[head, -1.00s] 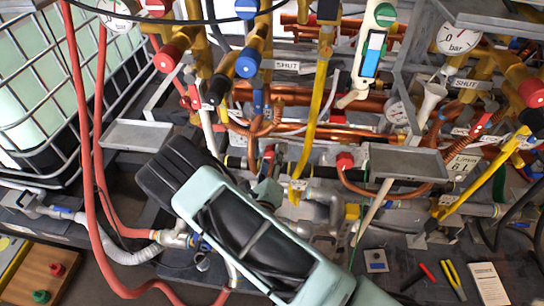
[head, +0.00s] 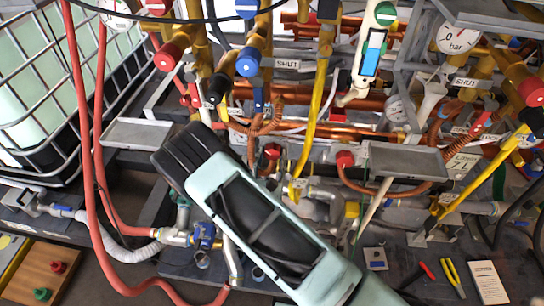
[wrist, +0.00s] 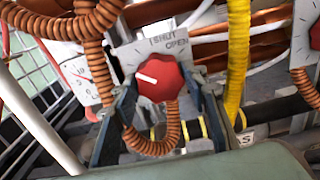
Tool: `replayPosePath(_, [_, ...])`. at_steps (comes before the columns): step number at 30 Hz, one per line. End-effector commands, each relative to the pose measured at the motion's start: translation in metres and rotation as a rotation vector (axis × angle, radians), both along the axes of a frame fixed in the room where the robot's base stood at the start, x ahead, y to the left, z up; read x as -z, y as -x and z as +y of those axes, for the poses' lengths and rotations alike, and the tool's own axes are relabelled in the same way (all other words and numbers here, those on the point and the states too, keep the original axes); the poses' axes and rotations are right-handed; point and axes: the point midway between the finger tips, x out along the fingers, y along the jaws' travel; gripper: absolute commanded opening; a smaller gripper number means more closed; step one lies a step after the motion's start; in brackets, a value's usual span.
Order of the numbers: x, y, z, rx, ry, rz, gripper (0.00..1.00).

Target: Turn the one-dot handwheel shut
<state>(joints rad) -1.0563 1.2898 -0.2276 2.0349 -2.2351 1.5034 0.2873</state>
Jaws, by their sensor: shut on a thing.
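A red handwheel (wrist: 160,80) with a white pointer line sits in the middle of the wrist view, in front of a pale plate (wrist: 170,48) lettered SHUT and OPEN. The pointer points left. My gripper (wrist: 160,90) has one dark finger on each side of the handwheel and is shut on it. I cannot make out a dot mark. In the head view this handwheel (head: 272,152) shows just beyond my arm, which hides the fingers there. Another red handwheel (head: 345,160) is to its right and also shows at the right edge of the wrist view (wrist: 305,80).
A coiled copper pipe (wrist: 100,50) runs close by the left finger and loops below the handwheel. A yellow pipe (wrist: 239,60) stands close to the right. A gauge (wrist: 78,75) is at the left. Grey trays (head: 138,132) (head: 405,160) flank the area.

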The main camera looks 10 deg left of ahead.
Motion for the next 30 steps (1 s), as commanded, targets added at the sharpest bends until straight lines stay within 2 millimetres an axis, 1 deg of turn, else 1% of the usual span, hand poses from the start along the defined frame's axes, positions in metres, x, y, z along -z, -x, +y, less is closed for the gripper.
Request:
replayPosePath(18, [0.0020,0.0006,0.0000,0.001,-0.572,0.034,0.16])
replayPosePath(24, [0.0019,0.0003,0.0001,0.001,-0.717,0.043,0.16])
replayPosePath(30, [0.0016,0.0008,0.0003,0.001,-0.815,0.049,0.16])
